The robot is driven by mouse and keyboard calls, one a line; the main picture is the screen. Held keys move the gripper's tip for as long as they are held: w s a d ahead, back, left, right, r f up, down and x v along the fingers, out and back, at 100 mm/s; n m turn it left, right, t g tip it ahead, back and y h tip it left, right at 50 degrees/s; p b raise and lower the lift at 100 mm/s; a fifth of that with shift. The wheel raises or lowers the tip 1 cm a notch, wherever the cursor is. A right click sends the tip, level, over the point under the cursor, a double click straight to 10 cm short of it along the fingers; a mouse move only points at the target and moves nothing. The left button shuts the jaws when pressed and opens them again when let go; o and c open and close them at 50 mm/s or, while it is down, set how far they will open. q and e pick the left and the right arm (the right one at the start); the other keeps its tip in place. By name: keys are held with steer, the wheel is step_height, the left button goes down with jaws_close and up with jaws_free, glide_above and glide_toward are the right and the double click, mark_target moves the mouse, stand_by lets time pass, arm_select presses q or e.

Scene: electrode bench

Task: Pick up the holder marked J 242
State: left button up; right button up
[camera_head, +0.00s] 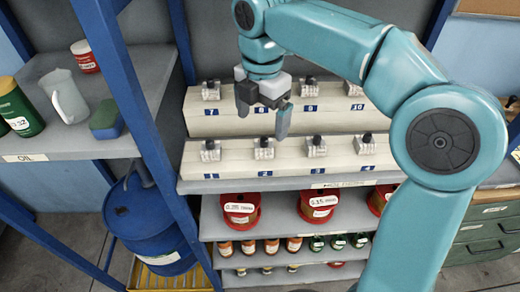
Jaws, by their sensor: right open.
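Several small whitish holders with dark tops stand on a cream two-step rack (234,128). On the upper step I see holders at label 7 (211,91), label 9 (309,89) and label 10 (352,88). On the lower step stand a left holder (210,152), a holder above label 2 (264,150), one above label 3 (316,148) and one above label 4 (367,146). Markings on the holders are too small to read, so I cannot tell which is J 242. My right gripper (264,106) is open and empty, pointing down in front of label 8, hiding that spot. My left gripper is out of view.
Blue shelf posts (117,80) stand left of the rack. A side shelf (60,146) holds a jug (66,98) and cans. Red tins (241,211) and small bottles fill the shelves below. A blue drum (148,225) stands at lower left. My right arm covers the right side.

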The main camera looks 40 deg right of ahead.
mark_target(264, 139)
steer(key=f, duration=0.1)
steer(key=w+d+f, duration=0.1)
steer(key=w+f, duration=0.1)
steer(key=shift+d+f, duration=0.3)
steer(key=shift+d, duration=0.1)
steer(key=shift+s+f, duration=0.1)
steer(key=shift+f, duration=0.25)
steer(key=shift+s+a+f, duration=0.3)
steer(key=shift+s+f, duration=0.1)
steer(key=shift+s, duration=0.15)
steer(key=shift+s+a+f, duration=0.25)
steer(key=shift+s+f, duration=0.1)
steer(key=shift+s, duration=0.15)
steer(key=w+f, duration=0.1)
steer(key=d+f, duration=0.1)
steer(key=f, duration=0.1)
steer(key=shift+w+f, duration=0.1)
steer(key=shift+w, duration=0.3)
steer(key=shift+s+a+r, duration=0.35)
steer(key=shift+s, duration=0.15)
steer(key=shift+s+r, duration=0.1)
steer(key=shift+s, duration=0.1)
steer(key=c, duration=0.5)
steer(key=shift+w+d+f, duration=0.15)
steer(key=shift+w+f, duration=0.1)
steer(key=shift+w, duration=0.15)
steer(key=c, duration=0.9)
steer(key=shift+s, duration=0.1)
